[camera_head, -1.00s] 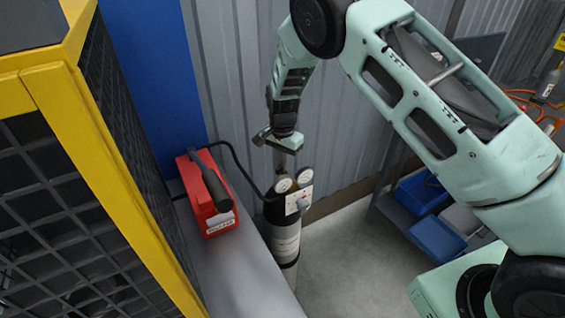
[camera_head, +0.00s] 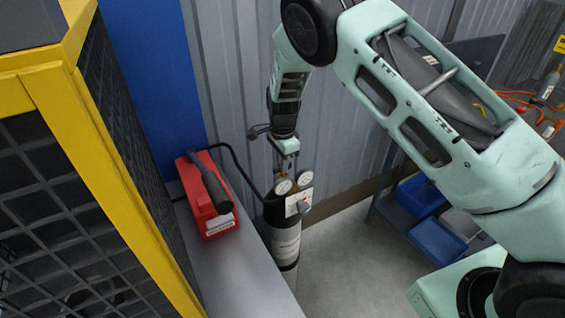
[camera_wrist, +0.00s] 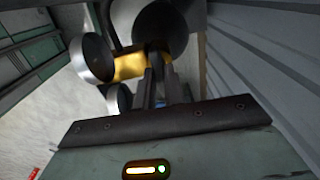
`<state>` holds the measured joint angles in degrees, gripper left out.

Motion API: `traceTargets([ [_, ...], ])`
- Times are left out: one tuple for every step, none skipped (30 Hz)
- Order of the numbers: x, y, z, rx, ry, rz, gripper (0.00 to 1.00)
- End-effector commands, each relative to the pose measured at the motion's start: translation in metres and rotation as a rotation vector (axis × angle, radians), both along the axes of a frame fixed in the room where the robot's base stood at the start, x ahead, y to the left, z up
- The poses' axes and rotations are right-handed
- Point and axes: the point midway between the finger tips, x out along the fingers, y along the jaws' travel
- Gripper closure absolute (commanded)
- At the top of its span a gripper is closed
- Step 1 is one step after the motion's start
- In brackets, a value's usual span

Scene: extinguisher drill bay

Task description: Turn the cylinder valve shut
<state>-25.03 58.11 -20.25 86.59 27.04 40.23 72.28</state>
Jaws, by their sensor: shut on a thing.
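A dark cylinder (camera_head: 285,243) with a pale label band stands upright beside the grey bench. Its brass valve body (camera_wrist: 131,66) shows in the wrist view, with two round gauges; one gauge (camera_head: 283,187) faces up in the head view. My gripper (camera_head: 282,172) points down at the top of the cylinder. In the wrist view my gripper's fingers (camera_wrist: 158,72) are close together at the valve, beside the brass body. They are shut on the valve, whose gripped part is mostly hidden between them.
A red case (camera_head: 208,195) with a black handle lies on the grey bench (camera_head: 252,278), left of the cylinder. A black hose curves from it toward the cylinder. A yellow-framed mesh cage (camera_head: 105,150) stands at left. A corrugated wall is close behind. Blue bins (camera_head: 437,240) are at right.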

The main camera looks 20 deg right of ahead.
Motion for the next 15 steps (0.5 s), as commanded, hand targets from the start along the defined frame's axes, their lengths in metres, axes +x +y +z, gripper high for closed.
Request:
traceTargets([
  [0.0010, 0.0001, 0.0014, 0.001, -0.003, -0.003, 1.00],
  [0.0010, 0.0001, 0.0014, 0.001, -0.003, -0.003, 1.00],
  [0.0011, 0.0001, 0.0014, 0.001, -0.003, -0.003, 1.00],
  [0.0011, 0.0001, 0.0014, 0.001, -0.003, -0.003, 1.00],
  [0.0011, 0.0001, 0.0014, 0.001, -0.003, -0.003, 1.00],
  [0.0011, 0.0001, 0.0014, 0.001, -0.003, -0.003, 1.00],
  [0.0011, 0.0001, 0.0014, 0.001, -0.003, -0.003, 1.00],
  [0.0011, 0.0001, 0.0014, 0.001, -0.003, -0.003, 1.00],
  [0.0011, 0.0001, 0.0014, 0.001, -0.003, -0.003, 0.86],
  [0.0011, 0.0001, 0.0014, 0.001, -0.003, -0.003, 0.78],
  [0.0010, 0.0001, 0.0013, 0.001, -0.003, -0.003, 0.70],
  [0.0009, 0.0000, 0.0012, 0.001, -0.003, -0.002, 0.67],
  [0.0008, -0.0001, 0.0011, 0.001, -0.003, -0.002, 0.67],
  [0.0008, -0.0001, 0.0010, 0.000, -0.002, -0.002, 0.67],
  [0.0007, 0.0000, 0.0008, 0.000, -0.002, -0.002, 0.67],
])
